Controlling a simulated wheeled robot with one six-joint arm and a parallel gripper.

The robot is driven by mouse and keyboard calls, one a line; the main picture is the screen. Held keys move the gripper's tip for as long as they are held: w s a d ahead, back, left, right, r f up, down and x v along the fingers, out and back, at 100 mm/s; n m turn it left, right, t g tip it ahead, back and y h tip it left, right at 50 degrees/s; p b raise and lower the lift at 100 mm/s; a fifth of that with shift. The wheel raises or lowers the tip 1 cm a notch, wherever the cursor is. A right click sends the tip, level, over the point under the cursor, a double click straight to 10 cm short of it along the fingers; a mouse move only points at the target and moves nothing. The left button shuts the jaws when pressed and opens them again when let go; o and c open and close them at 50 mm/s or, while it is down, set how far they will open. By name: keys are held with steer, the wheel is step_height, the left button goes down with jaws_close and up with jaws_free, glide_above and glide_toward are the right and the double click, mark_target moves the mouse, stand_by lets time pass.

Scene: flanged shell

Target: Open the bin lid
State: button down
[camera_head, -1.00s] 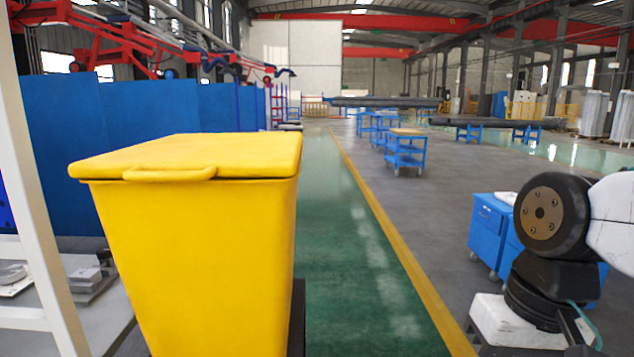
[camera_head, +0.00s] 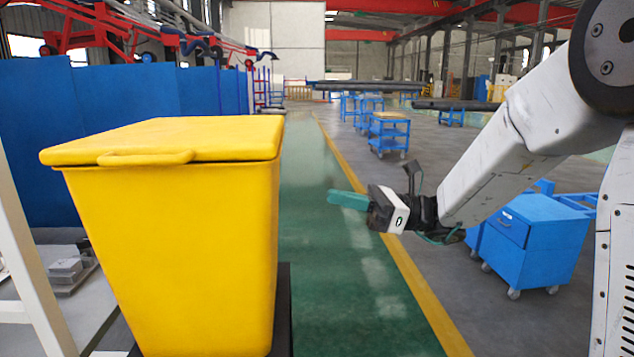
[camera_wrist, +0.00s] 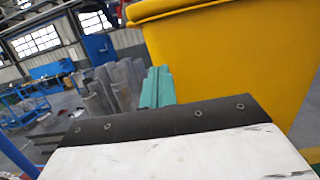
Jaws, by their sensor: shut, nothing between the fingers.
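The yellow bin (camera_head: 175,250) stands at the left of the head view. Its flat yellow lid (camera_head: 175,139) is closed on it, with a loop handle (camera_head: 145,158) on the front edge. My gripper (camera_head: 332,198) is shut and empty, its green fingers pointing left toward the bin's right side, below lid height and apart from it. In the wrist view the green fingers (camera_wrist: 156,88) lie together, with the yellow bin (camera_wrist: 235,60) beyond at the upper right. The lid handle does not show there.
A white frame shelf (camera_head: 25,240) with metal parts stands left of the bin. Blue panels (camera_head: 120,110) are behind it. A blue wheeled cabinet (camera_head: 530,240) stands at the right behind my arm. The green floor lane (camera_head: 330,280) right of the bin is clear.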

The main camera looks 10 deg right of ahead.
mark_target(272, 167)
steer(key=a+r, duration=0.1)
steer(key=a, duration=0.2)
steer(key=a+r, duration=0.2)
steer(key=a, duration=0.1)
steer(key=a+r, duration=0.2)
steer(key=a, duration=0.1)
steer(key=shift+w+r, duration=0.15)
steer(key=shift+w, duration=0.1)
steer(key=shift+r, duration=0.45)
steer(key=shift+r, duration=0.1)
